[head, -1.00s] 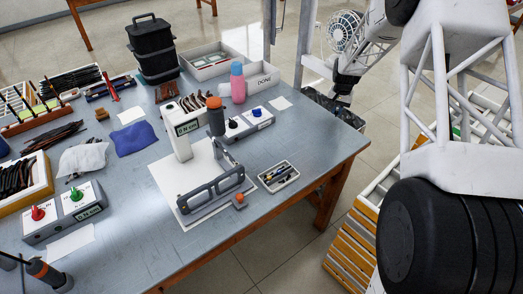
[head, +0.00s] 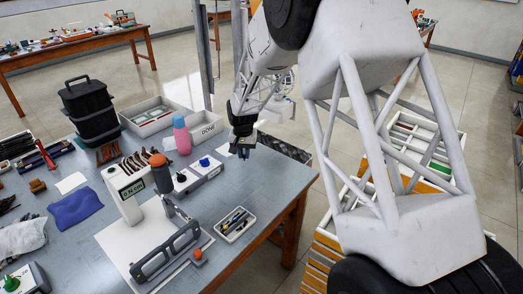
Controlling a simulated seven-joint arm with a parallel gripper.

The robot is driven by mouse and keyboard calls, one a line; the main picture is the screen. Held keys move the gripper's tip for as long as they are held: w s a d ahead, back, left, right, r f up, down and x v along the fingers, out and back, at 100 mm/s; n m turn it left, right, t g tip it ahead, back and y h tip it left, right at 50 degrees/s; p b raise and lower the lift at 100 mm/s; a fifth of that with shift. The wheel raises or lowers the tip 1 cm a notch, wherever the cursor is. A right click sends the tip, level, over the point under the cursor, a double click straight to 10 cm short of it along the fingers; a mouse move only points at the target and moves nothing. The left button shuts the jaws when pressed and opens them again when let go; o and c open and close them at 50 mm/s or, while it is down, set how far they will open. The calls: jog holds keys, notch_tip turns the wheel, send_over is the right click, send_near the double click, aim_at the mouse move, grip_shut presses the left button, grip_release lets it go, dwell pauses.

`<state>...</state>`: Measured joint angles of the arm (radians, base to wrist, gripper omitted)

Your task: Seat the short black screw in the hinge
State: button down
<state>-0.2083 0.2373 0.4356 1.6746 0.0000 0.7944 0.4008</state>
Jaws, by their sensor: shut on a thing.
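My gripper (head: 243,152), dark and small, hangs pointing down over or near the back right edge of the table, right of the pink bottle. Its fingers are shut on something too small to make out. The grey work holder (head: 172,256) stands on a white sheet at the front, with an orange knob (head: 197,254) at its right end. My gripper is well behind and to the right of it, not touching it. The hinge and the short black screw cannot be made out at this size.
A small white tray (head: 250,221) of slim tools lies right of the holder. A tall white device (head: 124,192), a dark orange-topped cylinder (head: 160,174), a grey box with knobs (head: 200,177) and a pink bottle (head: 181,136) stand behind. The table's right end is mostly clear.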

jog(key=s+a+r+n, duration=0.1)
jog(key=s+a+r, duration=0.3)
jog(key=s+a, duration=0.5)
jog(key=s+a+r+n, duration=0.1)
jog(key=s+a+r, duration=0.2)
jog(key=s+a, duration=0.6)
jog(key=s, duration=0.8)
jog(key=shift+s+r, duration=0.25)
jog(key=shift+r, duration=0.15)
jog(key=shift+f, duration=0.1)
jog(key=shift+f, duration=3.3)
jog(key=shift+f, duration=0.8)
jog(key=c, duration=1)
grip_release()
jog(key=shift+r, duration=0.2)
